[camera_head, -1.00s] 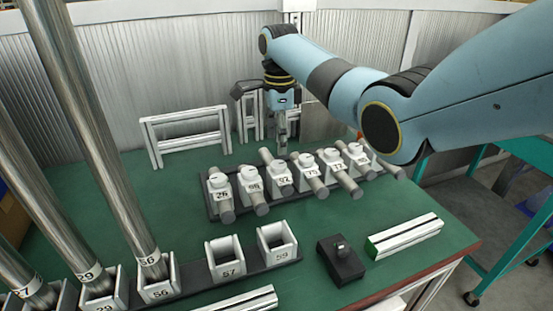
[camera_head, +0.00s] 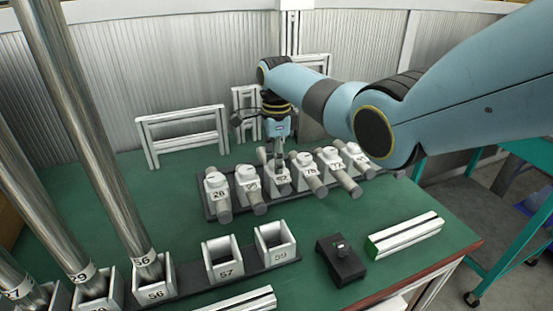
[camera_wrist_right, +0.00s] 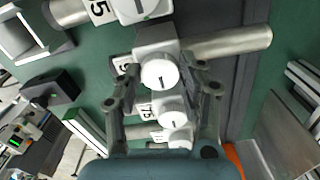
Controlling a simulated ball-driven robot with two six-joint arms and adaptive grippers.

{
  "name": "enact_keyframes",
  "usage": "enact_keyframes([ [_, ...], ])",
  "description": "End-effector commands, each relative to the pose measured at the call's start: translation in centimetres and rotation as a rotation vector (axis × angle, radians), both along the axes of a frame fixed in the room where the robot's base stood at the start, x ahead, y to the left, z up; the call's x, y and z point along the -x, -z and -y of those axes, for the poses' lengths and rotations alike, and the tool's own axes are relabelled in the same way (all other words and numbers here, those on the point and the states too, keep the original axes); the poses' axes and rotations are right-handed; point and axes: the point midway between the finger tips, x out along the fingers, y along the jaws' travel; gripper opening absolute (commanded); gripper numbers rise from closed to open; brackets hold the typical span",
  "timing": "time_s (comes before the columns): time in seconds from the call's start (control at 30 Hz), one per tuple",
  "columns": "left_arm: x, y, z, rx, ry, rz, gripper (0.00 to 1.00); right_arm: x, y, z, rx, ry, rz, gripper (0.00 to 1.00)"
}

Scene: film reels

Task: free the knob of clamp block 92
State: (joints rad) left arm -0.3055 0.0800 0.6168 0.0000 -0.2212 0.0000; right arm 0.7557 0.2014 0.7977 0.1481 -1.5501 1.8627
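Clamp block 92 (camera_head: 281,183) is a white block in the middle of a row of clamp blocks, with a grey rod through it. Its round white knob (camera_wrist_right: 159,75) has a short dark line on top and shows in the right wrist view. My right gripper (camera_wrist_right: 163,75) points down over this block, one finger on each side of the knob. It looks open, with a small gap to the knob. In the head view my right gripper (camera_head: 278,160) hides the knob. The block's number is mostly hidden in the wrist view. My left gripper is not in view.
Neighbouring clamp blocks, such as block 75 (camera_head: 309,170), stand close on both sides. Tall steel tubes (camera_head: 95,150) stand in sockets at the left. Empty sockets 57 (camera_head: 222,259) and 59 (camera_head: 275,246), a black box (camera_head: 341,260) and a white profile (camera_head: 405,236) lie in front.

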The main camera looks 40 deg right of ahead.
Motion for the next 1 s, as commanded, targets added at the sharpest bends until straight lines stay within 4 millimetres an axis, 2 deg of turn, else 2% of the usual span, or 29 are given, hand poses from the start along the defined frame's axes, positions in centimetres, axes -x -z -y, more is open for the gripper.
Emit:
enact_keyframes([
  [0.03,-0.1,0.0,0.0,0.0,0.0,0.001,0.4,0.0,0.0,0.0,0.0,0.0,0.0,0.23],
  [0.17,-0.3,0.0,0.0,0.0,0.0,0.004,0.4,0.0,0.0,0.0,0.0,0.0,0.0,0.07],
  [0.57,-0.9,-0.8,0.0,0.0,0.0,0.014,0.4,0.0,-0.1,0.0,0.0,-0.082,0.0,0.07],
  [1.0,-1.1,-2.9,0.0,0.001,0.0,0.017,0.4,0.0,-0.2,0.0,0.0,-0.449,-0.002,0.07],
])
